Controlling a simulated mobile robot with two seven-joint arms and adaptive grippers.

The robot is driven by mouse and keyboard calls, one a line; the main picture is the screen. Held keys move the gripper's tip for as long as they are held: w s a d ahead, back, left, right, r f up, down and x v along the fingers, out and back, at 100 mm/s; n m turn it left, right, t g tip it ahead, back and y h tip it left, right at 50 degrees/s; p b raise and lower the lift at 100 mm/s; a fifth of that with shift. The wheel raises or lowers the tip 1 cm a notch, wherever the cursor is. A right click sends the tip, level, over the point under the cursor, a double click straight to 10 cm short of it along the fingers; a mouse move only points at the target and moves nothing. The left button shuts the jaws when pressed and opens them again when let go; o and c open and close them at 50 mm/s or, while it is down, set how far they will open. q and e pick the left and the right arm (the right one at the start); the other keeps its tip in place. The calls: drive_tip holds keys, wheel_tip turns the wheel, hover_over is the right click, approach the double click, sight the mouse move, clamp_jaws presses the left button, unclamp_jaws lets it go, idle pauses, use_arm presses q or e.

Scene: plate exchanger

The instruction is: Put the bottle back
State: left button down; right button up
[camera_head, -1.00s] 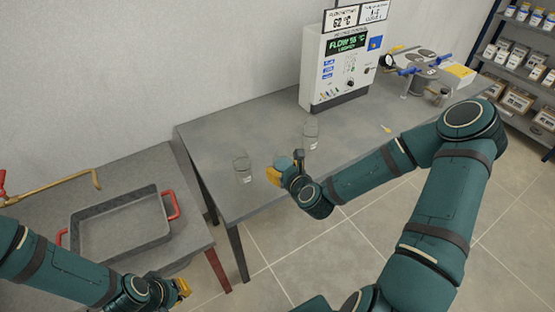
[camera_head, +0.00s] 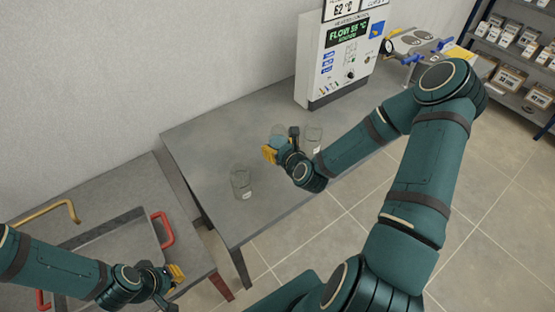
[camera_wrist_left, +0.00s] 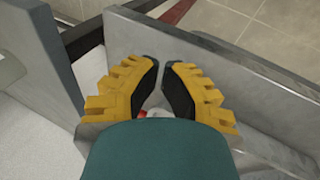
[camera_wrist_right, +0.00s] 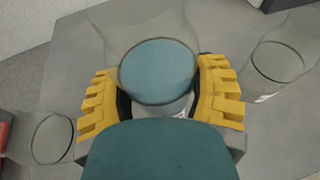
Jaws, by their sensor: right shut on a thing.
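My right gripper (camera_head: 281,148) is shut around a clear bottle with blue contents (camera_head: 278,130). The bottle also shows between the fingers in the right wrist view (camera_wrist_right: 158,70). In the head view it appears between two clear glass vessels, one to the left (camera_head: 241,184) and one to the right (camera_head: 313,138). Both vessels stand on the grey table (camera_head: 200,150). Whether the held bottle's base touches the table cannot be told. My left gripper (camera_head: 176,274) is low at the left, by the tray. In the left wrist view its fingertips (camera_wrist_left: 161,65) are close together with a narrow gap.
A control box with a green display (camera_head: 338,58) stands at the back of the table. A grey tray with red handles (camera_head: 120,225) sits on the lower left table. Clamped equipment (camera_head: 415,45) is at the far right end. Stocked shelves (camera_head: 520,55) stand beyond.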

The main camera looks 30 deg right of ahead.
use_arm(q)
drive_tip(key=shift+s+f+b, duration=0.1)
drive_tip(key=shift+f+b, duration=0.35)
drive_tip(key=shift+f, duration=0.15)
use_arm(e)
drive_tip(key=shift+w+f, duration=0.15)
drive_tip(key=shift+f, duration=2.6)
drive_tip(key=shift+r, duration=0.1)
use_arm(q)
drive_tip(key=shift+f, duration=0.1)
use_arm(e)
drive_tip(key=o, duration=1.2)
drive_tip(key=shift+f, duration=0.2)
drive_tip(key=shift+r, duration=0.1)
